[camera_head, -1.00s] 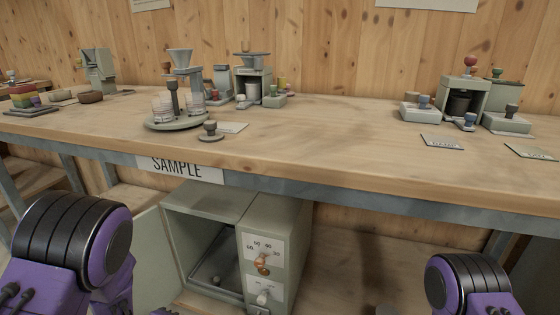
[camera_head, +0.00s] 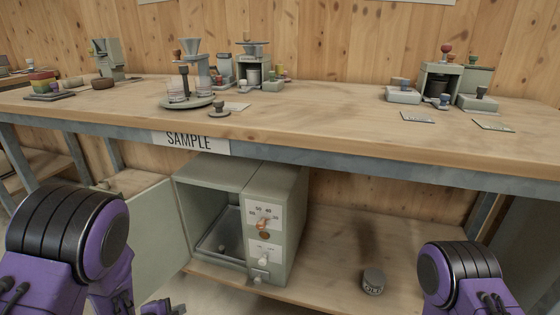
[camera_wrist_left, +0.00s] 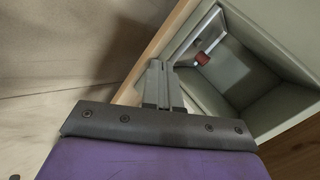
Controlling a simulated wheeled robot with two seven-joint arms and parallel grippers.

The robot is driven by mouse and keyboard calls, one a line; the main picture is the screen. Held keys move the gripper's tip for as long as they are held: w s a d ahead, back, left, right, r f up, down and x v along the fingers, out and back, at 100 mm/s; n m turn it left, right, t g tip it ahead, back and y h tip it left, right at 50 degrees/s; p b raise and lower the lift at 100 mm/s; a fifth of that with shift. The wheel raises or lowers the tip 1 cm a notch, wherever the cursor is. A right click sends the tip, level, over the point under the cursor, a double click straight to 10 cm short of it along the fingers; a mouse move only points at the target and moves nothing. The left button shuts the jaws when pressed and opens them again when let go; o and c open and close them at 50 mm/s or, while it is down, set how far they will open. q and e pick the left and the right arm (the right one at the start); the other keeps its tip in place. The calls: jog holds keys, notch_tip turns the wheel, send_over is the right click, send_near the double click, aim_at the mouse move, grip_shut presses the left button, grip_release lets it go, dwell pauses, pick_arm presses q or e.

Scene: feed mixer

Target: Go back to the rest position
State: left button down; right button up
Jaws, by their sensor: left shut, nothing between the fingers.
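My left gripper (camera_head: 165,308) shows only in part at the bottom edge of the head view, low and in front of the open grey-green cabinet (camera_head: 290,215). In the left wrist view its two fingers (camera_wrist_left: 160,75) are together and empty, beside the cabinet's opening. A metal tray (camera_head: 222,236) lies inside the cabinet. In the left wrist view a small red-ended part (camera_wrist_left: 202,57) shows at the tray's edge. The cabinet door (camera_head: 150,235) stands open to the left. My right arm comes in at the lower right, but its gripper is outside the picture.
The wooden workbench (camera_head: 330,135) crosses above the cabinet, with a SAMPLE sign (camera_head: 190,141) on its front edge. A round tin (camera_head: 373,281) stands on the lower shelf (camera_head: 330,245), right of the cabinet. The shelf around the tin is clear. Several small devices stand on the bench.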

pick_arm(q)
jog(key=s+a+r+n+g+y+p, duration=0.1)
jog(key=s+r+n+g+p, duration=0.1)
jog(key=s+r+n+p, duration=0.3)
jog(key=s+a+r+n+g+y+p, duration=0.1)
jog(key=s+r+n+p, duration=0.4)
jog(key=s+n+p, duration=0.5)
jog(key=s+a+r+n+g+y+p, duration=0.1)
jog(key=s+r+n+g+y+p, duration=0.2)
jog(key=s+p, duration=0.9)
jog(key=shift+a+r+n+p, duration=0.35)
jog(key=shift+r+n, duration=0.9)
jog(key=shift+n, duration=1.05)
